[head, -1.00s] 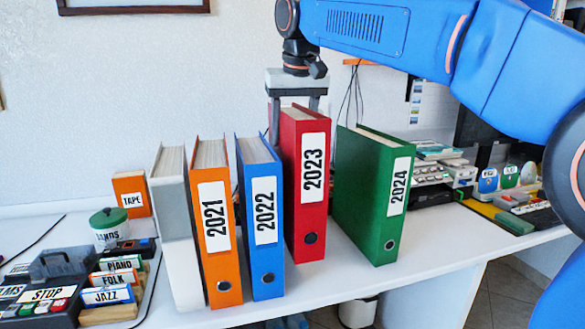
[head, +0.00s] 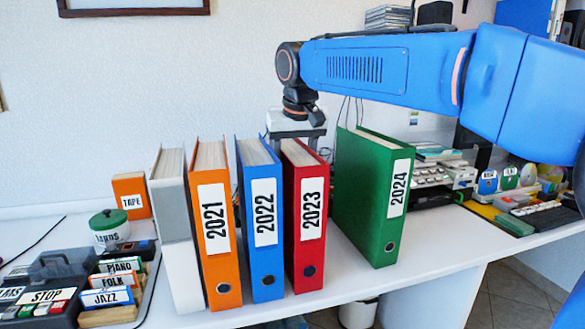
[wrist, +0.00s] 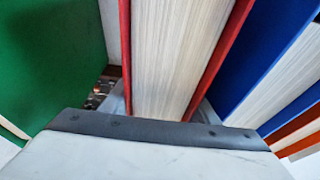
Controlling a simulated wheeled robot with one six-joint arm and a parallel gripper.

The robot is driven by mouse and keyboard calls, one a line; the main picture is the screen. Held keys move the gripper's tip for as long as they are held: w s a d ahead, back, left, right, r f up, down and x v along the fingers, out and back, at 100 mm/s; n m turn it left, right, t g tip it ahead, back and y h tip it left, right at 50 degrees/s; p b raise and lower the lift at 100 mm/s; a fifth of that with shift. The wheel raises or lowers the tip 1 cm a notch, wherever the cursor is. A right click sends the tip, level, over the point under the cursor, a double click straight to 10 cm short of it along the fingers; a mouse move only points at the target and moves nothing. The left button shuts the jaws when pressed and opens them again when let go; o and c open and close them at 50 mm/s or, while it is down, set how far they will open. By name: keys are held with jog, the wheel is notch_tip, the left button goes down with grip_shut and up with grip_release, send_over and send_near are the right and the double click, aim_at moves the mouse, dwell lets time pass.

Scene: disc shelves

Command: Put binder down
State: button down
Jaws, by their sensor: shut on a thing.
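The red 2023 binder (head: 306,225) stands upright on the white desk in the head view, close beside the blue 2022 binder (head: 262,228). My gripper (head: 296,140) is behind its upper part and shut on it. In the wrist view the red binder (wrist: 180,60) sits between the fingers, pages facing the camera. The fingertips are mostly hidden. The green 2024 binder (head: 372,200) stands to the right with a gap between. The orange 2021 binder (head: 213,230) stands left of the blue one.
A grey-white binder (head: 175,230) stands left of the orange one. An orange tape box (head: 131,195), a green-lidded jar (head: 108,226) and a tray of labelled cards (head: 112,285) are at the left. Devices (head: 445,172) fill the right. Bare desk (head: 340,270) lies before the red and green binders.

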jog(key=c, duration=1)
grip_release()
jog(key=shift+f, duration=0.1)
jog(key=v, duration=1.1)
jog(key=shift+s+r, duration=0.25)
jog(key=shift+r, duration=0.4)
